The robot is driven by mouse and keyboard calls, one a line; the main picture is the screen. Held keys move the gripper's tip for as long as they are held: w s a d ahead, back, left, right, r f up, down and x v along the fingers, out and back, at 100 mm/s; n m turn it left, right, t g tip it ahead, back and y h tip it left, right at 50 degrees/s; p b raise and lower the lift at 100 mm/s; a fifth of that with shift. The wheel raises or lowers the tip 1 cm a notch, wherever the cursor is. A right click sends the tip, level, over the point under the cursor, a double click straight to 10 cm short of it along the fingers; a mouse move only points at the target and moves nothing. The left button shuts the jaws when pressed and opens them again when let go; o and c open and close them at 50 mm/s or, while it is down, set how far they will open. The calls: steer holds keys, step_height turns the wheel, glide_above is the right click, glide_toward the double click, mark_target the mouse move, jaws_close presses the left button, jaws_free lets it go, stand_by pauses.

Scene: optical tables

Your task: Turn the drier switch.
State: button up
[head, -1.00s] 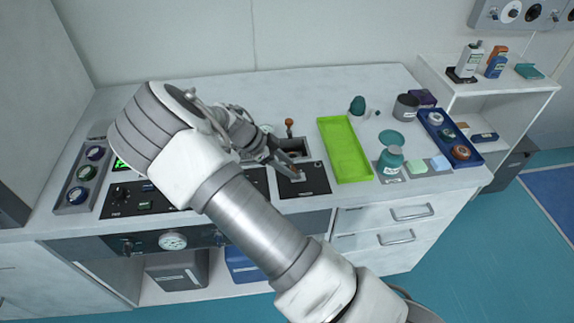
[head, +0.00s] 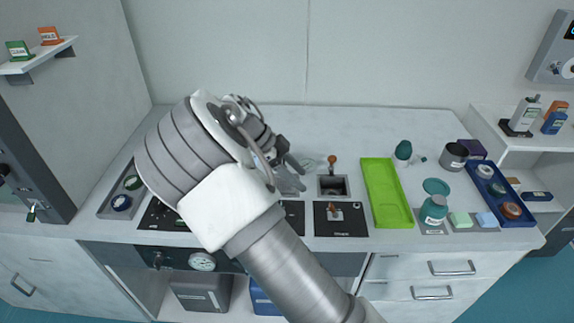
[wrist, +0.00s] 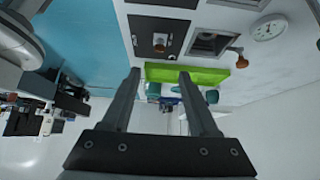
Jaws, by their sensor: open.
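No switch is legibly marked as the drier's. A black panel (head: 325,228) with a brown knob (head: 334,208) sits on the counter, and the knob also shows in the wrist view (wrist: 160,42). A longer black control panel (head: 160,216) lies left of it, largely hidden behind my arm. A small switch (head: 33,212) shows on the grey cabinet at the far left. My gripper (head: 294,172) is open and empty, up and left of the knob, apart from it. In the wrist view its two fingers (wrist: 160,74) point past the panel.
A small sink (head: 333,186) with a brown-topped lever (head: 332,163) is behind the black panel. A green tray (head: 386,195), a teal bottle (head: 433,210) and a blue tray (head: 500,192) stand to the right. The counter's back is mostly clear.

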steer(key=shift+v, duration=2.2)
steer(key=s+d+r+n+y, duration=0.7)
steer(key=s+d+r, duration=0.3)
steer(key=d, duration=0.2)
steer(key=s+d+r+n+t, duration=0.2)
steer(key=s+n, duration=0.3)
steer(key=s, duration=0.3)
steer(key=s+d+r+n+t, duration=0.2)
steer(key=s+n, duration=0.4)
steer(key=s, duration=0.3)
steer(key=shift+r+t+y, duration=0.15)
steer(key=shift+t+y, duration=0.15)
steer(key=shift+t, duration=0.5)
